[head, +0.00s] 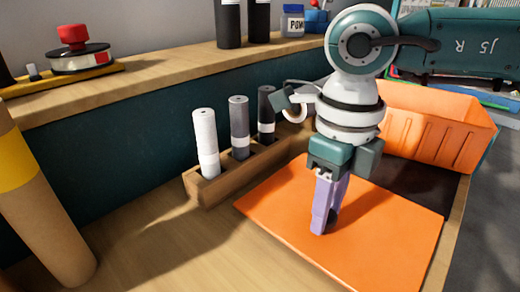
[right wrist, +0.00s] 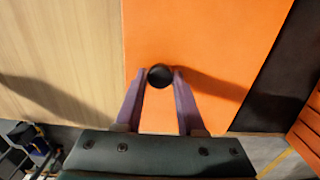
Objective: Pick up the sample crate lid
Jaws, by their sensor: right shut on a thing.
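The sample crate lid (head: 390,225) is a flat orange panel low over the wooden worktop; I cannot tell whether it touches the worktop. It also fills the middle of the right wrist view (right wrist: 215,40). A round black knob (right wrist: 160,76) stands on it. My right gripper (head: 322,228) points down over the lid, its purple fingers shut on the knob from both sides. The fingers mostly hide the knob in the head view. My left gripper is not in view.
An orange crate (head: 430,130) stands behind the lid at right. A wooden holder (head: 225,180) with white, grey and black rolls is close to the lid's left. A brown roll with a yellow band (head: 40,210) stands far left. The front left worktop is clear.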

